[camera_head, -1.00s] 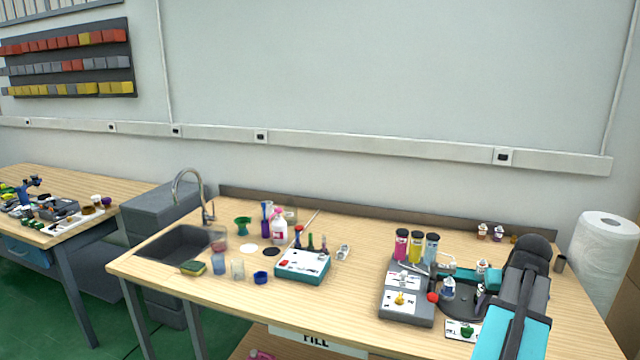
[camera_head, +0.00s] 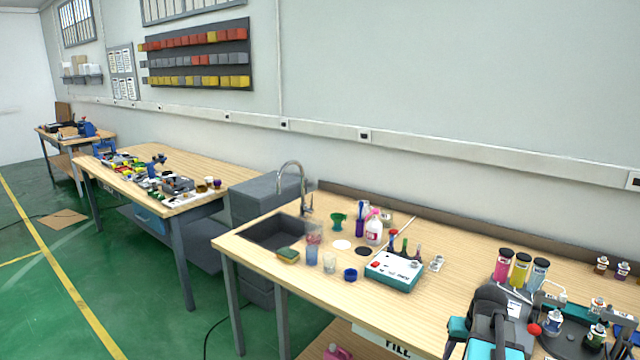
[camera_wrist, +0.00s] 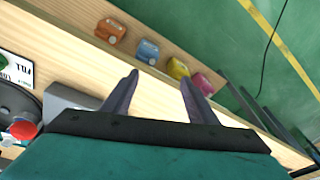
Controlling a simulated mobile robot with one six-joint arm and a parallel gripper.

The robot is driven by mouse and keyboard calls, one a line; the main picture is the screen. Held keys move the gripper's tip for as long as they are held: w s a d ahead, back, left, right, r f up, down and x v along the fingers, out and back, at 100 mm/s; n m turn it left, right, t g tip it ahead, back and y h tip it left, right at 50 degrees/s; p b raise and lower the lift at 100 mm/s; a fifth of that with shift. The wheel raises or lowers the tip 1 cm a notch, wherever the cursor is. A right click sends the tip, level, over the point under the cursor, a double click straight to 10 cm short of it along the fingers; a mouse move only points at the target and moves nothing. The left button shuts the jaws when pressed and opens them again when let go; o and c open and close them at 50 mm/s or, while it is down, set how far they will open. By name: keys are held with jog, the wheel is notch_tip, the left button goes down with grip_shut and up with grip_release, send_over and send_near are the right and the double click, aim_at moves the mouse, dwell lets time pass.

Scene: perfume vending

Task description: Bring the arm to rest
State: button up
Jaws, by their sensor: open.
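My gripper (camera_wrist: 158,88) shows in the wrist view with its two dark fingers apart and nothing between them. It hangs over the front edge of the wooden workbench (camera_wrist: 75,80), with a lower shelf beyond the fingertips. In the head view my arm, teal and dark grey, is at the bottom right in front of the dispensing machine. The fingers are hidden in the head view.
The bench holds a sink (camera_head: 275,232), a white-and-teal device (camera_head: 394,271), pink, yellow and blue cylinders (camera_head: 520,270) and small bottles (camera_head: 553,321). Several coloured items (camera_wrist: 148,51) sit on the lower shelf. Another bench (camera_head: 190,160) stands left; green floor (camera_head: 140,290) is open there.

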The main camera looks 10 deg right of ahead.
jog(key=w+a+f+n+g, duration=0.15)
jog(key=a+f, duration=0.45)
jog(key=a, duration=0.7)
jog(key=a+f+n, duration=0.2)
jog(key=a+f, duration=0.3)
jog(key=a, duration=0.7)
jog(key=w+a+f+n+g, duration=0.15)
jog(key=a+f, duration=0.45)
jog(key=a, duration=0.7)
jog(key=s+f+g+b, duration=0.5)
jog(key=s+f+b, duration=0.5)
jog(key=s+f, duration=1.7)
jog(key=shift+d+f+n+y, duration=0.3)
jog(key=shift+d+f, duration=0.05)
jog(key=shift+f, duration=0.2)
jog(key=shift+w, duration=0.1)
jog(key=c, duration=0.6)
jog(key=shift+o, duration=0.2)
